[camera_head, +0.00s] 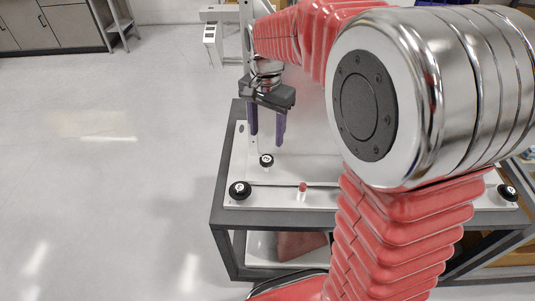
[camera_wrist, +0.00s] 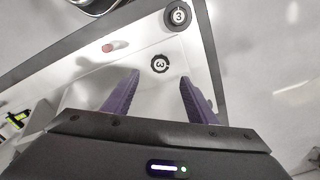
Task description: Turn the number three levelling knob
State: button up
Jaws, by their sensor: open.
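A large black knob with a white top (camera_head: 240,190) stands at the front left corner of the white fixture plate. In the wrist view this large knob (camera_wrist: 178,17) shows a 3. A smaller black knob (camera_head: 266,160) stands further in on the plate. In the wrist view the smaller knob (camera_wrist: 160,64) bears a mark that looks like a turned 3. My gripper (camera_head: 267,141) is open, its purple fingers pointing down above the plate behind the smaller knob. In the wrist view my gripper (camera_wrist: 159,77) has the smaller knob just beyond the gap between its fingertips, with nothing held.
A short red peg (camera_head: 302,187) stands near the plate's front edge, right of the large knob. Another black knob (camera_head: 508,192) is at the front right. The grey-framed table (camera_head: 222,215) carries the plate. My red arm hides much of the plate. Floor at left is clear.

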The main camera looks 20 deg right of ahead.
aim_at(267, 159)
notch_tip(267, 159, down, 10)
jog(key=shift+r, duration=0.15)
dwell(0.3)
jog(key=shift+c, duration=0.7)
jog(key=c, duration=0.9)
jog(key=shift+d, duration=0.2)
jog(key=shift+a, duration=0.1)
